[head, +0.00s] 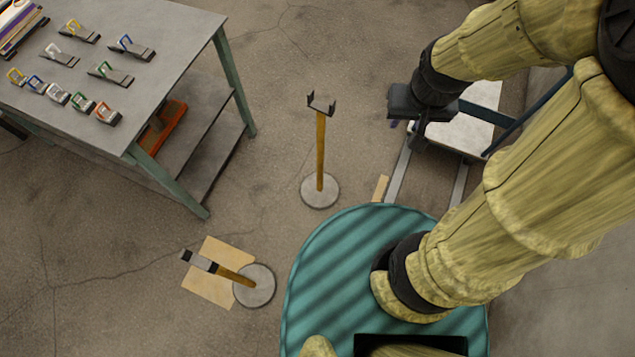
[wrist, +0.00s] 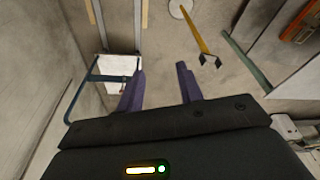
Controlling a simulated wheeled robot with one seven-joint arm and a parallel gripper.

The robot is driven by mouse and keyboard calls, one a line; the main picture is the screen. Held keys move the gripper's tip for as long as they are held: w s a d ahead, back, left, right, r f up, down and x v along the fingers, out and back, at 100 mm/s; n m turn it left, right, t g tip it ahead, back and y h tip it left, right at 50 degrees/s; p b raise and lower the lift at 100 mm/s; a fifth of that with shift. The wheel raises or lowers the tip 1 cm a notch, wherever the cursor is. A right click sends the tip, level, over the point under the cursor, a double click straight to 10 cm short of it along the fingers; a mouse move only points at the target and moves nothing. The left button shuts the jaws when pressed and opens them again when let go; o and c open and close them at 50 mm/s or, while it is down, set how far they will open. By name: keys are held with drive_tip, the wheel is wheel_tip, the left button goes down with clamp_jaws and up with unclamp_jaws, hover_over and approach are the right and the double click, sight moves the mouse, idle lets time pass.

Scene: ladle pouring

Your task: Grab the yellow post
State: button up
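One yellow post (head: 320,150) stands on a round grey base with a dark two-pronged fork at its top, left of my gripper (head: 408,130) in the head view. It also shows at the top of the wrist view (wrist: 195,28), to the right of my gripper fingers (wrist: 160,72). A second yellow post (head: 236,277) rises from a round base at the lower left, with a dark and grey head. My gripper is open and empty, its two purple fingers spread apart. It is apart from both posts.
A table (head: 150,75) with several small colored clips stands at the upper left; an orange object (head: 162,125) lies on its lower shelf. A wheeled cart with a white top (head: 460,135) is beneath my arm. Open floor surrounds the forked post.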

drive_tip(key=shift+o, duration=1.1)
drive_tip(key=shift+s, duration=0.1)
drive_tip(key=shift+o, duration=0.7)
drive_tip(key=shift+a+f, duration=0.1)
drive_tip(key=shift+f, duration=0.2)
drive_tip(key=w+a+f+m+t+b, duration=0.1)
drive_tip(key=w+a+f+b, duration=0.35)
drive_tip(key=f+b, duration=0.55)
drive_tip(key=w+a+f+m+t+b, duration=0.15)
drive_tip(key=w+a+f+b, duration=0.3)
drive_tip(key=f, duration=0.95)
drive_tip(key=w+a+f+m+t+b, duration=0.1)
drive_tip(key=w+a+f+b, duration=0.35)
drive_tip(key=f+b, duration=0.55)
drive_tip(key=s+a+f+t+h+b, duration=0.1)
drive_tip(key=a+f+t+b, duration=0.1)
drive_tip(key=f+b, duration=0.6)
drive_tip(key=s+a+f+t+h+b, duration=0.1)
drive_tip(key=f+t+b, duration=0.4)
drive_tip(key=f, duration=1.1)
drive_tip(key=s+a+f+t+h+b, duration=0.1)
drive_tip(key=a+f+t+b, duration=0.3)
drive_tip(key=f+b, duration=0.7)
drive_tip(key=shift+s+a+f+h, duration=0.45)
drive_tip(key=shift+f+h, duration=0.35)
drive_tip(key=shift+f, duration=0.1)
drive_tip(key=shift+n, duration=0.25)
